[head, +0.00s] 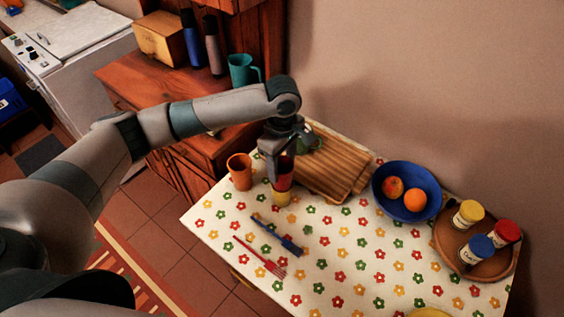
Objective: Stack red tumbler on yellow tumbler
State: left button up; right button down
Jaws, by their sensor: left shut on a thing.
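My left gripper (277,165) points down over the back left part of the table and is shut on the red tumbler (285,181). The gripper's fingers hide part of it. The yellow tumbler (281,198) stands upright on the flowered tablecloth, directly below the red one in the picture. The red tumbler's lower end meets or overlaps the yellow tumbler's rim. I cannot tell whether it rests on it or hangs just above. My right gripper is not in view.
An orange cup (240,172) stands close to the left of the tumblers. A striped wooden board (333,168) lies to the right. A blue fruit bowl (407,205), a round tray (448,250) with jars, a blue utensil (278,236) and a red fork (258,257) lie nearer. A cabinet (150,90) is behind.

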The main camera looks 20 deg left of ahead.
pick_arm(q)
jog(key=shift+f, duration=0.25)
jog(key=o, duration=1.3)
jog(key=shift+r+b, duration=0.4)
jog(key=shift+b, duration=0.05)
notch_tip(320, 180, up, 12)
jog(key=b, duration=0.2)
jog(key=shift+r+b, duration=0.2)
jog(key=shift+b, duration=0.15)
